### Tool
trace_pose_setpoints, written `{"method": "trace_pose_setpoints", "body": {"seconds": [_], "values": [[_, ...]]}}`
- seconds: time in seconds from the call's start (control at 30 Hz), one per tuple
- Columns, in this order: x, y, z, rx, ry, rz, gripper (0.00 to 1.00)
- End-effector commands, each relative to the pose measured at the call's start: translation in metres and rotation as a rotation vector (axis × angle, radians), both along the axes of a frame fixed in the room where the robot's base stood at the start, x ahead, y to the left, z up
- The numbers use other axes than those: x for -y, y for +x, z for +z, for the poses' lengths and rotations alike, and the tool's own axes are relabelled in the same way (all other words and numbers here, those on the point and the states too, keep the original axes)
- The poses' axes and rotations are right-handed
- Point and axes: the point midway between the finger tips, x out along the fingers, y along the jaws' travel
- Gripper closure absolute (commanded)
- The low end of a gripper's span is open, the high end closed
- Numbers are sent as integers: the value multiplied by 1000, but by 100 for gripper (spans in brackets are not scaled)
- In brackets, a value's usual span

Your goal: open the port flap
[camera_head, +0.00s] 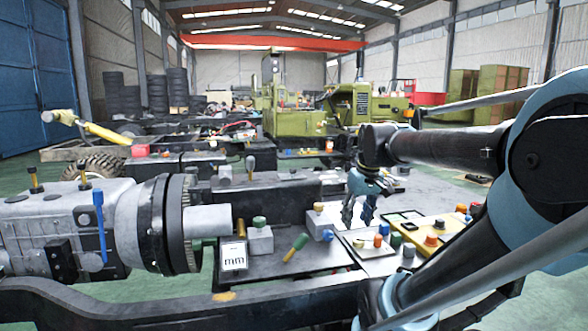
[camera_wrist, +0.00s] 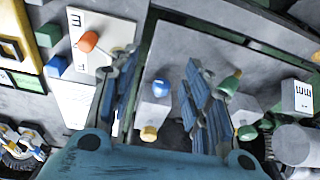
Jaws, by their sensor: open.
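My gripper (camera_head: 357,218) hangs over the workbench in the head view, fingers pointing down, open and empty. In the wrist view its blue fingers (camera_wrist: 160,68) are spread apart above a dark grey plate (camera_wrist: 215,50). I cannot tell for sure which part is the port flap. A white plate (camera_wrist: 118,32) with an orange knob (camera_wrist: 88,41) lies left of the fingers. A white card marked "mm" (camera_head: 233,256) stands left of the gripper; it also shows in the wrist view (camera_wrist: 302,97).
A block with a green knob (camera_head: 260,240) and a green-yellow handle (camera_head: 296,248) stand on the plate. A large grey axle housing (camera_head: 70,225) fills the left; dark frame rails (camera_head: 260,190) run behind.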

Motion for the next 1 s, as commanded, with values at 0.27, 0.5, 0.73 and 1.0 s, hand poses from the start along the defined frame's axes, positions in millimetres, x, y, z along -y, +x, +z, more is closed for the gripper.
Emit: {"method": "trace_pose_setpoints", "body": {"seconds": [0.27,0.5,0.73,1.0], "values": [[-36,84,89,31,28,226,56],[-72,155,153,66,52,417,56],[-109,220,202,108,71,589,56],[-137,262,232,142,85,712,56]]}}
